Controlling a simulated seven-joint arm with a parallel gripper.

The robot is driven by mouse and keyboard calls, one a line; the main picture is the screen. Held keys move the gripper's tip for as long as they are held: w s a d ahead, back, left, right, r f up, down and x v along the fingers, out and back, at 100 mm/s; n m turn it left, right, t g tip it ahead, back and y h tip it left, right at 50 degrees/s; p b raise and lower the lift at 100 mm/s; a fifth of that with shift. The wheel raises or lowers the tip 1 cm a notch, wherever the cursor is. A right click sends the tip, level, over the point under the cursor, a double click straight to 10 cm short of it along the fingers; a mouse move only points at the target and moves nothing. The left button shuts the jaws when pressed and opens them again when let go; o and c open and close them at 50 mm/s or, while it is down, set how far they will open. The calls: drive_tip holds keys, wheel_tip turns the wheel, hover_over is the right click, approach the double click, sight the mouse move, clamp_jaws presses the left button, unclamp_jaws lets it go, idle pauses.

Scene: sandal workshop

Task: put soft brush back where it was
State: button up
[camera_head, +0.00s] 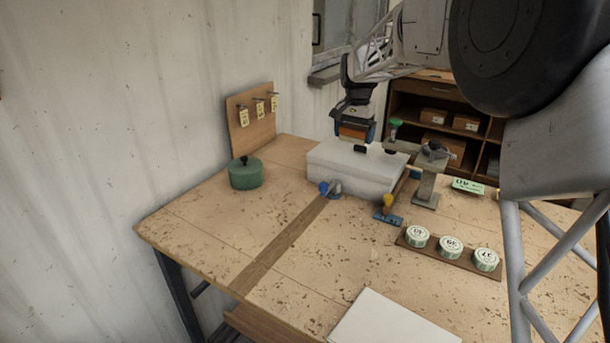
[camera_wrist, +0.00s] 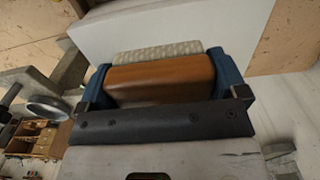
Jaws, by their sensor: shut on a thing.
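My gripper (camera_head: 354,134) is above the back of the workbench, over a large white block (camera_head: 345,173). In the wrist view, the blue fingers of my gripper (camera_wrist: 163,76) are shut on the two ends of the soft brush. The soft brush (camera_wrist: 158,84) has an orange-brown wooden back and pale textured bristles facing away from the palm. The brush also shows as a small brown patch in the head view (camera_head: 352,132). The white block (camera_wrist: 150,22) lies beyond the bristles. I cannot tell whether brush and block touch.
A green lidded pot (camera_head: 245,174) and a hook board (camera_head: 252,122) with tags stand at left. A grey metal stand (camera_head: 428,180) is right of the block. A wooden strip (camera_head: 452,262) holds three round tins. A white slab (camera_head: 390,322) lies in front.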

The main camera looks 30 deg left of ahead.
drive_tip(key=s+a+f, duration=0.2)
drive_tip(key=s+f, duration=0.2)
drive_tip(key=s, duration=0.3)
drive_tip(key=s+a+f, duration=0.3)
drive_tip(key=s+f, duration=0.1)
drive_tip(key=s, duration=0.4)
drive_tip(key=s+a+f, duration=0.2)
drive_tip(key=s+f, duration=0.2)
drive_tip(key=s, duration=0.3)
drive_tip(key=shift+s+a+f, duration=0.15)
drive_tip(key=shift+a+f, duration=0.1)
drive_tip(key=shift+f, duration=0.05)
hover_over(280, 191)
drive_tip(key=shift+f, duration=0.75)
drive_tip(key=shift+f, duration=0.1)
drive_tip(key=shift+f, duration=1.65)
drive_tip(key=shift+f, duration=0.15)
